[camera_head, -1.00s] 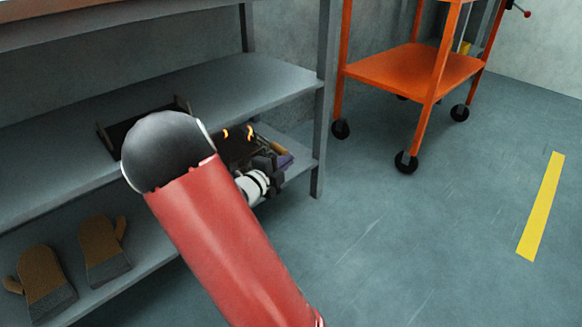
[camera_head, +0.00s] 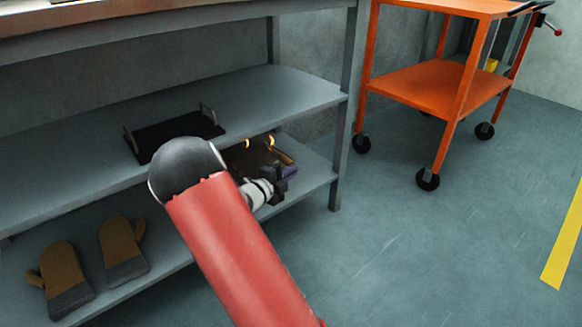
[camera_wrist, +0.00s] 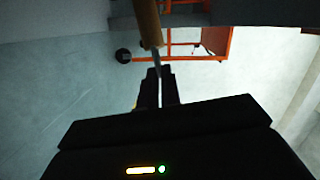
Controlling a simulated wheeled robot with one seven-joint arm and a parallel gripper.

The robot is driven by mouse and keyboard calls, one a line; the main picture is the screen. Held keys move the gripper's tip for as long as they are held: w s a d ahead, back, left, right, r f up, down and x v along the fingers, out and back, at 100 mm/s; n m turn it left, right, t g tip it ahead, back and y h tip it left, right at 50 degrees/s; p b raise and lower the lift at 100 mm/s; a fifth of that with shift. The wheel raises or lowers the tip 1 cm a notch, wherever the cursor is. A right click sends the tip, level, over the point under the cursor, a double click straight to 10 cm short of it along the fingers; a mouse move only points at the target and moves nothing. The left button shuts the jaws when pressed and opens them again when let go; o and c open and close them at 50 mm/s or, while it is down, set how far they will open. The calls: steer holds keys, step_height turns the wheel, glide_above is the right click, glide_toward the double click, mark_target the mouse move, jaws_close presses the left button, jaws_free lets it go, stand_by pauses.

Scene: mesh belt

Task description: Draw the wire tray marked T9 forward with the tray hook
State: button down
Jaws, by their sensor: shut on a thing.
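My gripper (camera_wrist: 155,90) is shut on a slim metal shaft with a wooden handle (camera_wrist: 148,22), which looks like the tray hook. The handle points away from the fingertips. In the head view my gripper (camera_head: 280,178) is small and partly behind my red arm, near the right end of the lower shelf. A tan piece beside it (camera_head: 284,157) may be the same handle. The wire tray marked T9 cannot be made out in either view.
A dark tray (camera_head: 180,134) with two end handles lies on the upper shelf (camera_head: 285,88). Brown mitts (camera_head: 122,250) lie on the lower shelf. Small orange shapes (camera_head: 270,141) show behind my gripper. An orange cart (camera_head: 435,88) stands right. Floor (camera_head: 400,255) in front is clear.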

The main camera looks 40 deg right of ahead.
steer(key=shift+f, duration=2.45)
steer(key=shift+s+d, duration=0.6)
steer(key=shift+s, duration=6.75)
steer(key=shift+w+a, duration=0.15)
steer(key=shift+w, duration=1.25)
steer(key=shift+w+a, duration=0.1)
steer(key=shift+w, duration=1.3)
